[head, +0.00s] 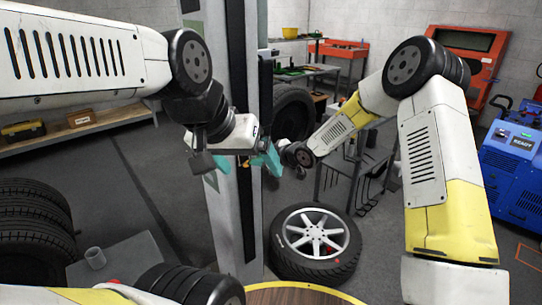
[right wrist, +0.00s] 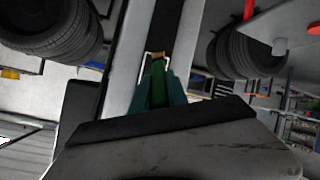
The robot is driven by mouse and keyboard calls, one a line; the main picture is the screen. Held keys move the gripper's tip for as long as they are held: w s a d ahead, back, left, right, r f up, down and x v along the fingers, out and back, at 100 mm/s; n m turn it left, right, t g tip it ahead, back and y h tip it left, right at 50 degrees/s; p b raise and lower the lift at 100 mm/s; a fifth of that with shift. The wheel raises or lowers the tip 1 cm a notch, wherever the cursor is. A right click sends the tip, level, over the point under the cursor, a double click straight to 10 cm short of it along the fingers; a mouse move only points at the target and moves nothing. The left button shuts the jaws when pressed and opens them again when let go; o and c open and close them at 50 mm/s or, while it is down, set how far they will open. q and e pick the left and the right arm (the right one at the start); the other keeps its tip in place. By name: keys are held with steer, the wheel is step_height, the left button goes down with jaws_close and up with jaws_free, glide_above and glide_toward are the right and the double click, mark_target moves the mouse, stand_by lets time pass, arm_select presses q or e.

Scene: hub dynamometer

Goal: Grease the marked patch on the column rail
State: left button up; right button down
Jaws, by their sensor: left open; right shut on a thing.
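The column (head: 222,215) stands upright at the centre of the head view, with a dark rail strip along it. My right gripper (head: 268,158) is at the column's right side, its teal fingers shut on a green tool. In the right wrist view, the green tool (right wrist: 158,82) sits between the fingers, its yellow-brown tip over the pale-outlined marked patch (right wrist: 147,70) on the rail. I cannot tell whether the tip touches. My left gripper (head: 214,167) is open in front of the column, partly hidden by its own wrist; I see nothing in it.
A wheel with a silver rim (head: 314,243) lies at the column's foot. Stacked tyres (head: 35,235) stand at the left. A wooden shelf (head: 90,122) runs along the left wall. A blue machine (head: 512,165) stands at the right. Grey floor is open left of the column.

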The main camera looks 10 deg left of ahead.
steer(key=shift+a, duration=0.1)
steer(key=shift+r, duration=7.35)
steer(key=shift+w+f, duration=0.1)
steer(key=shift+f, duration=7.25)
steer(key=shift+s+d, duration=0.95)
steer(key=shift+d, duration=0.25)
steer(key=shift+s+d, duration=0.9)
steer(key=shift+d, duration=0.25)
steer(key=shift+s+d, duration=0.95)
steer(key=shift+d, duration=0.2)
